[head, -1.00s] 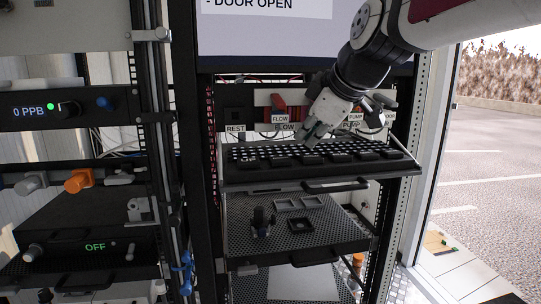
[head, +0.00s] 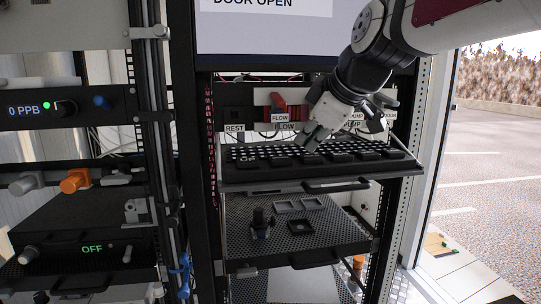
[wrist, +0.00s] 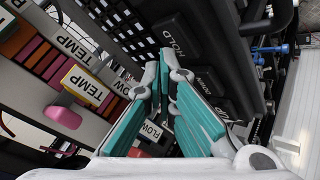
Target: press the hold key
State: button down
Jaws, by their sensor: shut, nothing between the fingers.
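The hold key (wrist: 180,38) is a broad black key with white HOLD lettering, in the upper middle of the wrist view. My gripper (wrist: 166,66) has its teal fingers close together, with nothing between them. The fingertips show just below the hold key in that view; I cannot tell whether they touch it. In the head view my gripper (head: 308,141) is over the keyboard shelf (head: 320,174), at the back of its row of large black keys. I cannot read the hold key's lettering there.
Keys marked DOWN (wrist: 206,82) and UP lie beside the hold key. Behind the keyboard is a panel with FLOW (head: 280,118), REST (head: 235,128) and PUMP labels. A perforated shelf (head: 340,240) with small parts is below. A rack post stands on each side.

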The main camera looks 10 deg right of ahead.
aim_at(309, 157)
jog(key=shift+f+b, duration=0.45)
jog(key=shift+f, duration=0.15)
dwell(0.5)
jog(key=shift+r, duration=0.15)
jog(key=shift+r+p, duration=0.6)
jog(key=shift+r, duration=0.35)
jog(key=shift+r+p, duration=1.45)
jog(key=shift+r, duration=1.55)
jog(key=s+f+m+g+h, duration=0.1)
jog(key=s+f+m, duration=0.4)
jog(key=s+f, duration=0.4)
jog(key=s+f+m+g+h, duration=0.1)
jog(key=s+f+m, duration=0.5)
jog(key=s, duration=1.2)
notch_tip(309, 157, down, 4)
jog(key=shift+s+d+f+g, duration=0.2)
jog(key=shift+d+g, duration=0.25)
jog(key=shift+g, duration=0.35)
